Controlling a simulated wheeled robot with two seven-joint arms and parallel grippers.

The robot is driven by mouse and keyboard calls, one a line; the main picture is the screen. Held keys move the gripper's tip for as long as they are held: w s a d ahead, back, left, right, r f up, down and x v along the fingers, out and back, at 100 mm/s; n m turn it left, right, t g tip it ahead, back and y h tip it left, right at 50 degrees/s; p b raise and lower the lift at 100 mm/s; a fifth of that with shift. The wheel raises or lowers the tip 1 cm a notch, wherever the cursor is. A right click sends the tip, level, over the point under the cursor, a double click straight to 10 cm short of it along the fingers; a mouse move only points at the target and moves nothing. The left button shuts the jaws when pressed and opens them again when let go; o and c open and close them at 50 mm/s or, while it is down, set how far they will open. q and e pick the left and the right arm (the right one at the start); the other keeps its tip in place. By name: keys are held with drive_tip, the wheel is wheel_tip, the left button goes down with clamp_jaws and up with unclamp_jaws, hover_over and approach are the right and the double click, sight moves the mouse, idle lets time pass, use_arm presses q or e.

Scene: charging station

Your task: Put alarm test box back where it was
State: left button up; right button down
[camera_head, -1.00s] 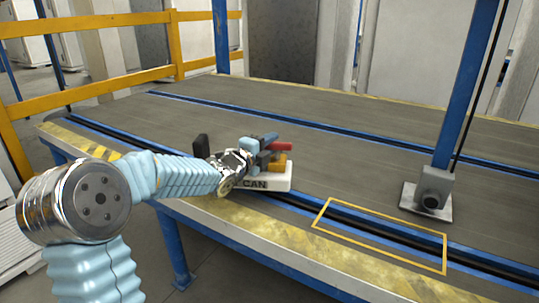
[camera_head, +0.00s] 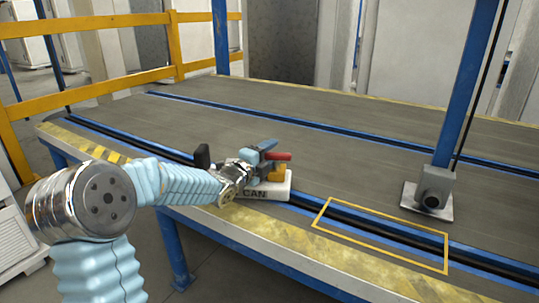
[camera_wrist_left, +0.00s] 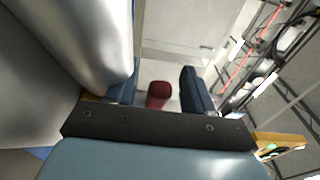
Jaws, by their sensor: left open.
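The alarm test box is a white box (camera_head: 278,190) with dark lettering ending in "CAN" on its front. It has a yellow part (camera_head: 281,173) and a red handle-like part (camera_head: 282,156) on top. It sits at the blue-edged dark groove near the platform's front edge, left of the yellow outline. My left gripper (camera_head: 262,157) is over the box and hides part of it. Its fingers are open. In the left wrist view, the red part (camera_wrist_left: 159,94) shows between the spread fingers of my left gripper (camera_wrist_left: 158,88), with gaps visible. My right gripper is not in view.
A yellow rectangular outline (camera_head: 333,200) lies empty across the groove to the right. A blue post (camera_head: 464,90) on a metal foot (camera_head: 428,208) stands behind it. Yellow railings (camera_head: 100,78) run at the left. The grey platform (camera_head: 330,165) behind the box is clear.

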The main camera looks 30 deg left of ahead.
use_arm(q)
drive_tip(key=shift+r, duration=0.15)
drive_tip(key=s+a, duration=0.2)
drive_tip(key=s, duration=0.9)
drive_tip(key=shift+s, duration=0.4)
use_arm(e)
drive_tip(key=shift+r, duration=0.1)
use_arm(q)
drive_tip(key=shift+s, duration=0.1)
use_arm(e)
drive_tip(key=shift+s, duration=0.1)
